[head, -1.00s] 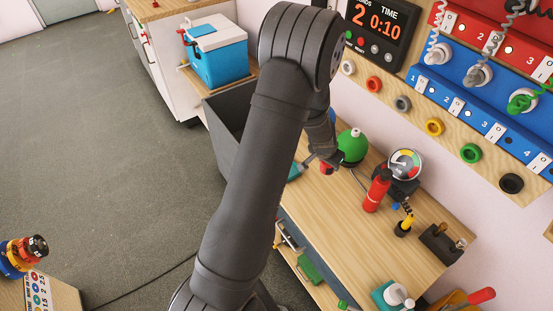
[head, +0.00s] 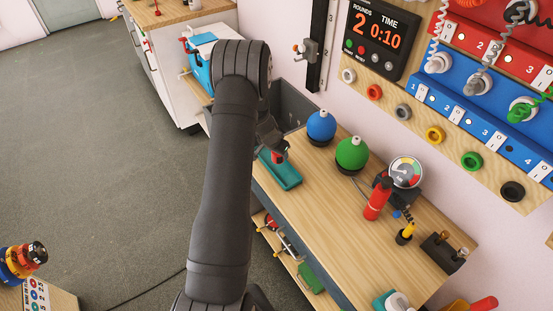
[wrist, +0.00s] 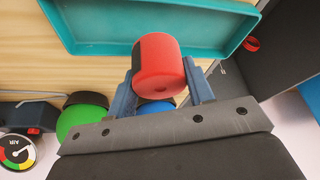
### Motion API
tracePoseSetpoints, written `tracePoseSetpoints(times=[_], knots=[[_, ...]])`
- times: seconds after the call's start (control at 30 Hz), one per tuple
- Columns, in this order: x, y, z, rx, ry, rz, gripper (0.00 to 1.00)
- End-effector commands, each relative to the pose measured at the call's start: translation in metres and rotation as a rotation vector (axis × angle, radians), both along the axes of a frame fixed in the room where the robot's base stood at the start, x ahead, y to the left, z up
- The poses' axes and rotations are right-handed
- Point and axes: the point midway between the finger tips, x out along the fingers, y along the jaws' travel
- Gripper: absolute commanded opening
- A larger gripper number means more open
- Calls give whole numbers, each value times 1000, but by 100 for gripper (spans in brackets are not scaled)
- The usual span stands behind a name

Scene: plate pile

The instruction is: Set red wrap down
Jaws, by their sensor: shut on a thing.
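My gripper (wrist: 161,82) is shut on the red wrap (wrist: 165,78), a red roll with a dark side, gripped between its two blue-grey fingers. In the head view the wrap (head: 277,157) shows small and red below my gripper (head: 279,148), partly hidden by it. A shallow teal tray (head: 290,183) lies on the wooden bench just below. In the wrist view the wrap overlaps the long rim of the tray (wrist: 85,48). I cannot tell how high the wrap is above the tray.
A blue ball-shaped bottle (head: 321,127) and a green one (head: 352,154) stand right of the tray. A gauge (head: 405,173) and a red bottle (head: 376,200) stand farther right. A dark grey bin (head: 292,108) is behind my gripper. The bench front is clear.

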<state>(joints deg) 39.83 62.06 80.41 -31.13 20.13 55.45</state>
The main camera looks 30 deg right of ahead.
Motion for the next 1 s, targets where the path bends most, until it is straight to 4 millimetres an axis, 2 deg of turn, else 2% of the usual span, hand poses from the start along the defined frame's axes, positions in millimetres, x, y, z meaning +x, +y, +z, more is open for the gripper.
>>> tracePoseSetpoints(times=[0.1, 0.23, 0.47, 0.83, 0.87, 0.97, 1.0], knots=[[8, 3, -5, 0, 0, -1, 21], [8, 3, -14, 0, 2, 1, 21], [8, 3, -44, 1, 0, 0, 21], [8, 3, -48, 1, 0, -1, 21], [8, 3, -49, 0, 0, -1, 50], [8, 3, -48, 0, 0, -1, 69], [8, 3, -48, 0, 0, -1, 69]])
